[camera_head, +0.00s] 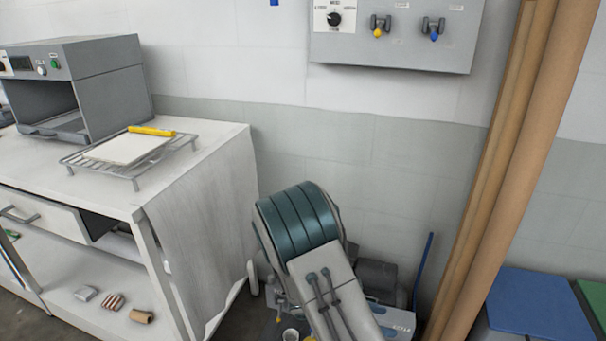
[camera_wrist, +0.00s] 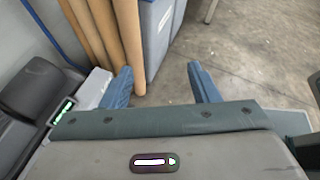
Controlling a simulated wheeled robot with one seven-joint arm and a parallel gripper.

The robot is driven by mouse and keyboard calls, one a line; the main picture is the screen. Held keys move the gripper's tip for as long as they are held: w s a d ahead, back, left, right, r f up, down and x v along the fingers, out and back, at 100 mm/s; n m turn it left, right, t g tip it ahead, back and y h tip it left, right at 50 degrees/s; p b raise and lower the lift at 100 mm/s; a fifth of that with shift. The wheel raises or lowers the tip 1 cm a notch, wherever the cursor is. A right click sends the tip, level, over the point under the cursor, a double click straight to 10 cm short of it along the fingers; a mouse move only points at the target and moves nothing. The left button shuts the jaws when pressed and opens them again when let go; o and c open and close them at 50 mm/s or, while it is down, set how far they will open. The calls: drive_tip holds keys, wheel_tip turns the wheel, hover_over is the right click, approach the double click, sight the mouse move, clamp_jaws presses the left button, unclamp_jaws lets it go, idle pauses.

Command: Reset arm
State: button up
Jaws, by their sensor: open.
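My gripper (camera_wrist: 161,84) shows in the wrist view, with its two blue fingers spread wide apart. Nothing is held between them; bare concrete floor shows through the gap. In the head view, part of my arm (camera_head: 300,225) rises in the lower middle, in front of the wall and to the right of the white bench. My fingers cannot be made out in the head view.
A white bench (camera_head: 238,165) stands at left with a wire rack (camera_head: 125,175) and a grey box-shaped device (camera_head: 110,90). Brown rolls (camera_head: 500,200) lean upright at right, beside a blue-lidded bin (camera_head: 535,305); in the wrist view, these rolls (camera_wrist: 120,35) stand near the left finger.

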drive_tip(key=s+a+r+m+y+p, duration=0.1)
drive_tip(key=s+r+m+y+p, duration=0.3)
drive_tip(key=r, duration=0.8)
drive_tip(key=s+a+r+m+t+y+p, duration=0.1)
drive_tip(key=s+r+m+y+p, duration=0.3)
drive_tip(key=r+m, duration=0.5)
drive_tip(key=s+a+r+m+t+y+p, duration=0.1)
drive_tip(key=s+r+m+y+p, duration=0.3)
drive_tip(key=r, duration=1.1)
drive_tip(key=s+a+m+p, duration=0.1)
drive_tip(key=s+m+p, duration=0.1)
drive_tip(key=s+m, duration=0.1)
drive_tip(key=shift+s+y, duration=0.3)
drive_tip(key=shift+y, duration=0.1)
